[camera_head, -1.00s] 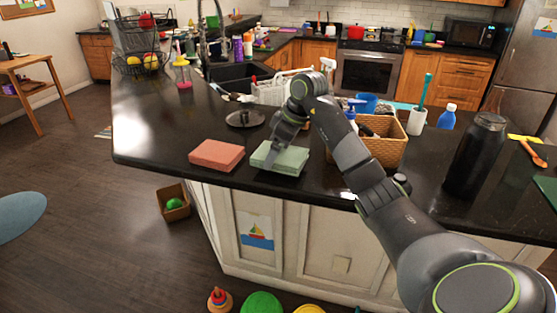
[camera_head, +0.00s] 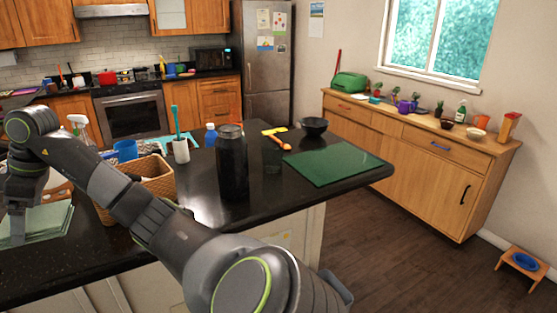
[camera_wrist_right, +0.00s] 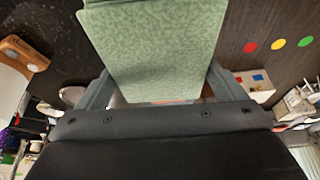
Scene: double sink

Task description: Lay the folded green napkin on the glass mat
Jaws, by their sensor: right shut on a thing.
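The folded green napkin (camera_head: 45,222) is a pale green, layered cloth at the left edge of the head view, at the near side of the black counter. My right gripper (camera_head: 18,238) points down at its left part and is shut on it. In the right wrist view the napkin (camera_wrist_right: 155,45) fills the space between and beyond the fingers. I cannot tell whether it touches the counter. The glass mat (camera_head: 335,162) is a flat dark green rectangle, bare, near the counter's right end. My left gripper is not in view.
Between napkin and mat stand a wicker basket (camera_head: 150,180) and a tall black bottle (camera_head: 232,165). Behind are a white cup with a teal brush (camera_head: 180,148), a blue bottle (camera_head: 210,136), an orange-handled utensil (camera_head: 279,142) and a black bowl (camera_head: 314,126) beside the mat.

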